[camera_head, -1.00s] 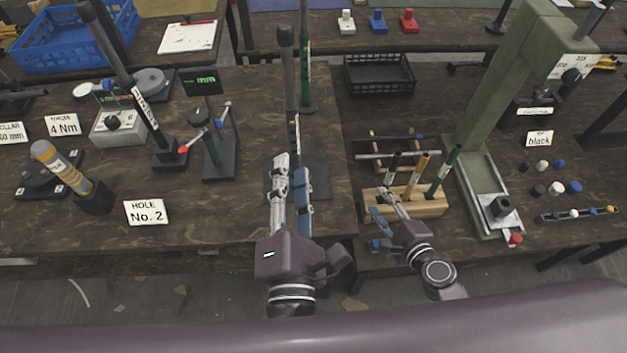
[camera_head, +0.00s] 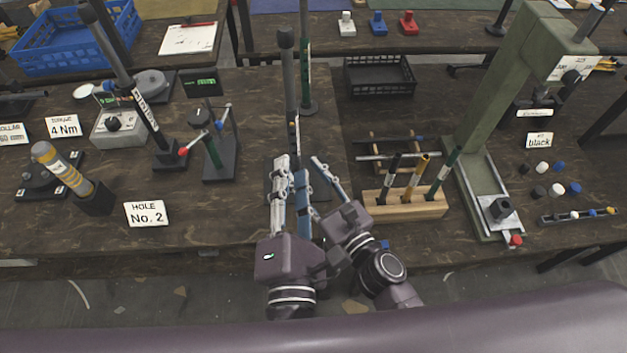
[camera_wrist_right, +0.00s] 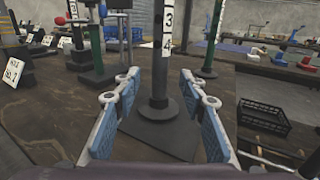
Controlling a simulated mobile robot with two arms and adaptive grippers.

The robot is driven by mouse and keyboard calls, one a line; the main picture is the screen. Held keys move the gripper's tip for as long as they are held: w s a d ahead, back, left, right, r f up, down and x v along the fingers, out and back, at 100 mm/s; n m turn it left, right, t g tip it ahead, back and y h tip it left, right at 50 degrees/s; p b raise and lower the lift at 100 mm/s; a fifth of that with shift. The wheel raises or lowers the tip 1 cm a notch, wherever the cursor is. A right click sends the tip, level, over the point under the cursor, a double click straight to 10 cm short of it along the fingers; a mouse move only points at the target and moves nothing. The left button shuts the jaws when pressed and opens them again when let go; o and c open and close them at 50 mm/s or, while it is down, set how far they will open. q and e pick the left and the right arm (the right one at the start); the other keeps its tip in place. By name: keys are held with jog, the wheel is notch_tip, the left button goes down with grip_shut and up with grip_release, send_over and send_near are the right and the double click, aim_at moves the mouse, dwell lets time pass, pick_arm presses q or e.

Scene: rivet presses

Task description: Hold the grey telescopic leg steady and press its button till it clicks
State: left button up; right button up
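The grey telescopic leg (camera_head: 289,85) stands upright on a dark base plate at the middle of the bench, with a dark cap on top. In the right wrist view its lower tube (camera_wrist_right: 160,65), with a white number strip, rises from a round foot. My left gripper (camera_head: 288,165) is in front of the leg; its fingers are apart, and I see no grip on the leg. My right gripper (camera_wrist_right: 165,95) is open and empty, with the leg ahead between its fingers. In the head view its far finger is partly hidden. I cannot make out the button.
A green pole (camera_head: 306,60) stands close behind the leg. A wooden block (camera_head: 405,205) with several upright tools is to the right, beside a green press (camera_head: 487,110). A small green-post stand (camera_head: 217,150) is to the left. A black crate (camera_head: 380,75) is behind.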

aim_at(298, 164)
jog(key=x, duration=0.5)
jog(key=shift+w, duration=0.1)
grip_shut()
